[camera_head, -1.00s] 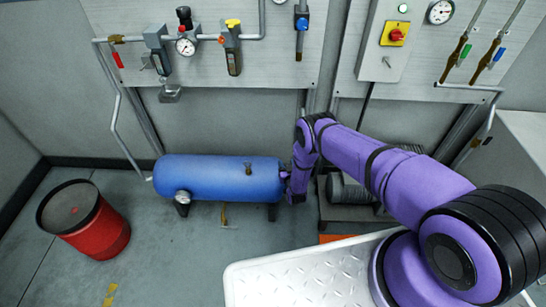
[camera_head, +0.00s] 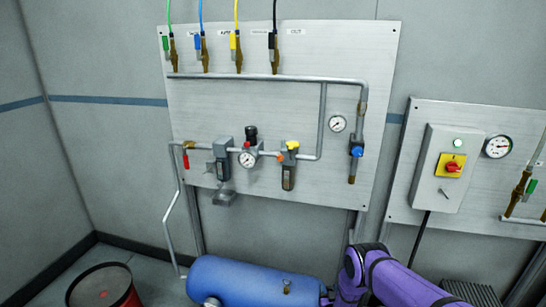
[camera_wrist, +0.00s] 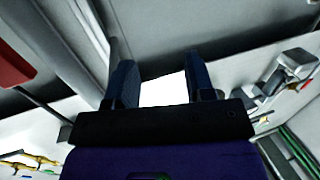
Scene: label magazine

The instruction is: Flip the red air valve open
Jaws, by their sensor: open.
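The red air valve (camera_head: 186,160) is a small red lever on the pipe at the left side of the big wall panel. Its lever hangs down, about along the pipe that drops there. My gripper (camera_wrist: 160,82) shows in the wrist view with two dark fingers apart and nothing between them. In the head view only purple links of my arm show at the bottom, well below and right of the valve; the gripper is hidden. In the wrist view a grey fitting with a small red spot (camera_wrist: 304,86) lies at the right; I cannot tell if it is the valve.
On the panel right of the valve are a regulator with a gauge (camera_head: 247,159), a yellow-topped unit (camera_head: 289,165) and a blue-knobbed valve (camera_head: 356,152). A blue tank (camera_head: 250,280) and a red drum (camera_head: 104,288) stand below. A switch box (camera_head: 444,177) hangs at right.

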